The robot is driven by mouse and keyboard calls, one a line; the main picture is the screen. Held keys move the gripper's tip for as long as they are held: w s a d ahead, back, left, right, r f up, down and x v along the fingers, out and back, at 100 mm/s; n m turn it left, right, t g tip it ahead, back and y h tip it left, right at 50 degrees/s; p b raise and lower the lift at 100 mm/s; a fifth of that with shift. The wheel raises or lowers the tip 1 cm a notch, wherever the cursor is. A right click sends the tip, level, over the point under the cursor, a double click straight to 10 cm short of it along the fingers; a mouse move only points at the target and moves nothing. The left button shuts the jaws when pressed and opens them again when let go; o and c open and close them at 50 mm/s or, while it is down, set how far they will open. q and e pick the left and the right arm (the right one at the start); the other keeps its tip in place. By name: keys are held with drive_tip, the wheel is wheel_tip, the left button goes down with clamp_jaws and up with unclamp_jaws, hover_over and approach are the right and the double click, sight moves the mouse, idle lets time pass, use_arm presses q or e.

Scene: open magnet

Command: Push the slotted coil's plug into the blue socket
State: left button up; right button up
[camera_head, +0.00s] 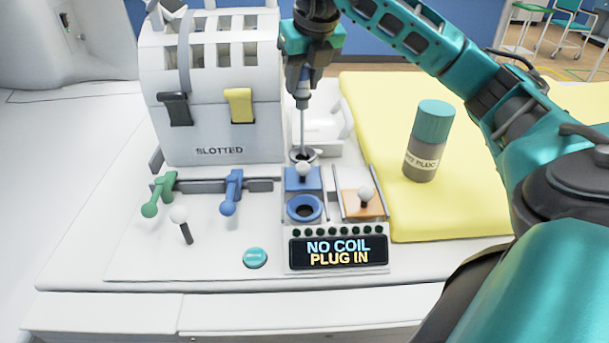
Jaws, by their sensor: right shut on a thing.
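The slotted coil (212,139) is a white slatted housing marked "SLOTTED", at the back left. My right gripper (302,88) comes down from the top centre, to the right of the coil. It is shut on a grey thing with a thin shaft (303,125) that points straight down. The shaft's lower end is at a dark ring (291,155) behind the blue socket; I cannot tell whether it sits inside, or whether this is the coil's plug.
An orange slide with a white knob (365,194) is right of the blue socket. The display (338,251) reads "NO COIL PLUG IN". Green (158,196) and blue levers (232,190) stand left. A labelled teal-capped bottle (428,145) stands on the yellow pad (460,205).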

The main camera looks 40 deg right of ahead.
drive_tip(key=s+a+b, duration=0.1)
drive_tip(key=s+a, duration=0.1)
drive_tip(key=s, duration=0.1)
drive_tip(key=shift+a, duration=0.35)
use_arm(q)
drive_tip(key=shift+f, duration=0.55)
use_arm(e)
drive_tip(key=s+a, duration=0.7)
drive_tip(key=s, duration=0.1)
drive_tip(key=shift+s+a, duration=0.2)
drive_tip(key=shift+s, duration=0.1)
wheel_tip(320, 180, down, 10)
drive_tip(key=b, duration=0.9)
drive_tip(key=shift+b, duration=0.3)
use_arm(q)
drive_tip(key=shift+h, duration=0.6)
drive_tip(key=d+f, duration=0.1)
drive_tip(key=w+d+f, duration=0.1)
drive_tip(key=f, duration=0.1)
drive_tip(key=w+f, duration=0.1)
drive_tip(key=f, duration=0.1)
drive_tip(key=shift+d, duration=0.4)
